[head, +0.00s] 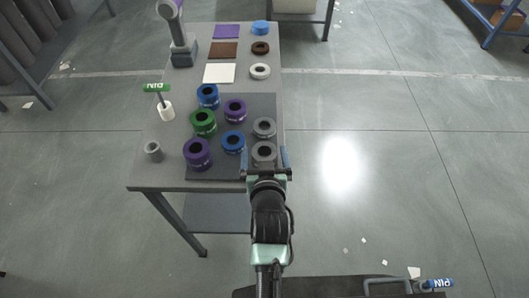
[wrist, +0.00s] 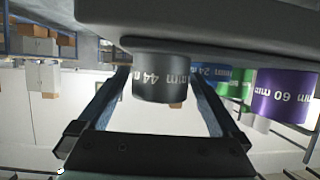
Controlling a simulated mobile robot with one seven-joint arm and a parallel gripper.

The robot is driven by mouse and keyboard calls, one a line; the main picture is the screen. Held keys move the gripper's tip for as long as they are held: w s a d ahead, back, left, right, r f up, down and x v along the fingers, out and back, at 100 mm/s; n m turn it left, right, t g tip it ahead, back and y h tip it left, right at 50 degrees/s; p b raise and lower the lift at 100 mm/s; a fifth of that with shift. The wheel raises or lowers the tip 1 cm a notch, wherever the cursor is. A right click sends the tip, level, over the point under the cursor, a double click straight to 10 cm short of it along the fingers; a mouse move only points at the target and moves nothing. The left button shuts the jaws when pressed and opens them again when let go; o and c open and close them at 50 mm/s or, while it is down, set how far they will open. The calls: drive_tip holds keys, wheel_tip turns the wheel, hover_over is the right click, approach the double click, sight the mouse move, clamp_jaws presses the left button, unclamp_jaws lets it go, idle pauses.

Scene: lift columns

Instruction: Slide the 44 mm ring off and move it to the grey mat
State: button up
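The 44 mm ring (head: 264,152) is dark grey, with a dark centre, at the near right of a dark grey mat (head: 265,104). Its "44 mm" lettering shows in the wrist view (wrist: 161,82). I cannot tell whether it is around a post. My gripper (head: 264,158) is at the table's near edge, with one finger on each side of this ring. In the wrist view the open fingers (wrist: 160,82) flank the ring, with gaps between them and its sides. A second grey ring (head: 264,128) stands just behind it.
Purple (head: 197,153), blue (head: 233,142) and green (head: 203,122) rings stand close to the left. A grey cup (head: 153,151) and a green sign (head: 157,87) are at the left edge. Purple, brown and white (head: 219,73) squares lie farther back.

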drive_tip(key=shift+s, duration=0.1)
drive_tip(key=v, duration=1.2)
drive_tip(key=shift+s+r+p, duration=0.25)
drive_tip(key=shift+s+p, duration=0.1)
drive_tip(key=shift+p, duration=0.05)
drive_tip(key=shift+d, duration=0.1)
